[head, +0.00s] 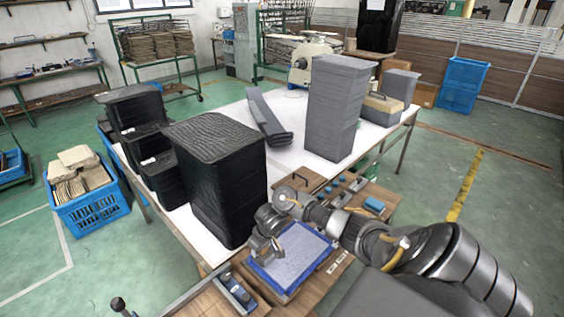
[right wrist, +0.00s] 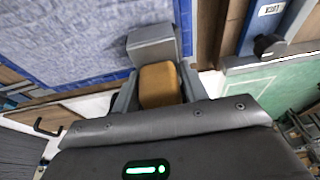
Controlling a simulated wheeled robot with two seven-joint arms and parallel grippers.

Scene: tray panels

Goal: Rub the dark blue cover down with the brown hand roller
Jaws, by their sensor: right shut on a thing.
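The panel (head: 296,247) lies flat on the wooden bench, with a pale blue-grey textured face and a dark blue border. In the right wrist view its face (right wrist: 60,35) and blue edge fill the upper left. My right gripper (head: 264,246) is over the panel's left side in the head view. In the right wrist view it is shut on the brown handle (right wrist: 160,84) of the hand roller, whose grey head (right wrist: 152,45) overlaps the panel's blue edge. I cannot tell whether the head touches the surface. My left gripper is not in view.
A tall black stack (head: 215,175) stands on the white table close behind the panel. A grey stack (head: 336,105) stands farther back. A small blue block (head: 374,205) lies on the bench to the right. A dark device (head: 236,292) sits left of the panel.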

